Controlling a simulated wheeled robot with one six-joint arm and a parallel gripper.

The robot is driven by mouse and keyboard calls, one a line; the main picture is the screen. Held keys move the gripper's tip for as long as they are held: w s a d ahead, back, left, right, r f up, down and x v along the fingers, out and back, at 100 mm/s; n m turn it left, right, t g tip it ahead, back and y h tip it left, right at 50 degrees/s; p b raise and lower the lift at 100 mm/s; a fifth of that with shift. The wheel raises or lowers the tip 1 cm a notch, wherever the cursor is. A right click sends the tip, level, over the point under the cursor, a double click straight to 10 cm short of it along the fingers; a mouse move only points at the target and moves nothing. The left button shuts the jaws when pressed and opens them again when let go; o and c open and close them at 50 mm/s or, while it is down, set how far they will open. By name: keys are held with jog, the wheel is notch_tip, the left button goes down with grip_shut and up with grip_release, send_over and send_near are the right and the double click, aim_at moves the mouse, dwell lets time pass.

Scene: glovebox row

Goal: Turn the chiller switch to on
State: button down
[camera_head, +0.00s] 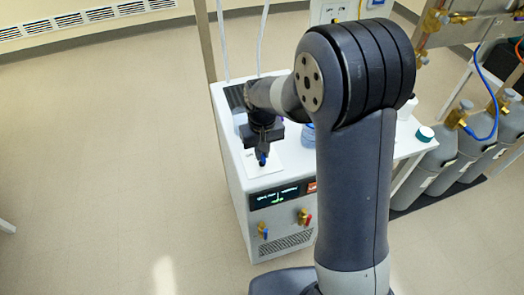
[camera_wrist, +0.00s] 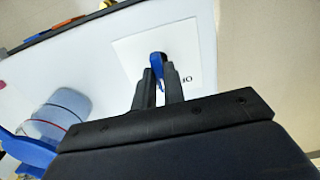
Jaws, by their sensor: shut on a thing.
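The chiller (camera_head: 242,185) is a white cabinet with a dark display on its front. On its top is a white switch plate (camera_head: 268,169), which also shows in the wrist view (camera_wrist: 134,45). The blue switch handle (camera_wrist: 157,60) stands on this plate, and its tip shows in the head view (camera_head: 262,161). My gripper (camera_wrist: 160,85) is shut on the handle, one dark finger on each side; it points down over the plate in the head view (camera_head: 263,151). Part of a label beside the handle shows upside down, the rest hidden by a finger. I cannot tell the switch's setting.
A clear container with blue parts (camera_wrist: 60,112) stands on the top beside my gripper. A blue-handled valve (camera_head: 263,230) and a red-handled valve (camera_head: 306,217) stick out of the chiller's front. Gas cylinders (camera_head: 440,165) stand at the right.

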dwell(0.4)
jog(key=c, duration=1.5)
grip_release()
notch_tip(320, 180, up, 11)
jog(key=shift+f, duration=0.1)
notch_tip(320, 180, down, 11)
jog(key=shift+r, duration=0.15)
